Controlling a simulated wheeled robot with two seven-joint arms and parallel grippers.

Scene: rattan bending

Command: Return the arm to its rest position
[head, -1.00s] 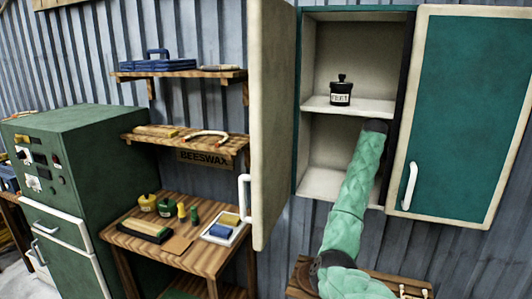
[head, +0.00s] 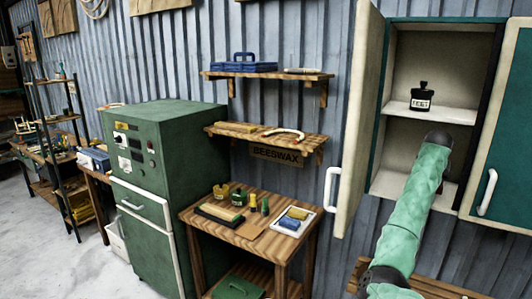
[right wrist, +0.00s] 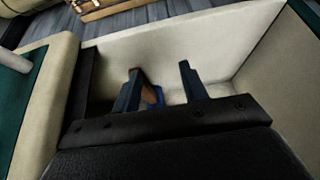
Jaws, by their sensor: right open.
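My right arm, in a green quilted sleeve, reaches up to the open wall cabinet (head: 392,185) at the right of the head view. Its dark wrist end is in front of the lower compartment and hides the gripper there. In the right wrist view my right gripper (right wrist: 162,84) is open, with its two dark fingers apart inside the pale compartment. A small brown and blue thing (right wrist: 151,92) shows behind and between the fingers; I cannot tell what it is or whether it touches them. My left gripper is not in view.
The open cabinet door (head: 354,120) stands left of my arm, and a closed green door (head: 503,150) is at the right. A black jar (head: 421,98) sits on the cabinet shelf. A wooden table (head: 250,243), wall shelves (head: 267,73) and a green machine (head: 160,185) stand to the left.

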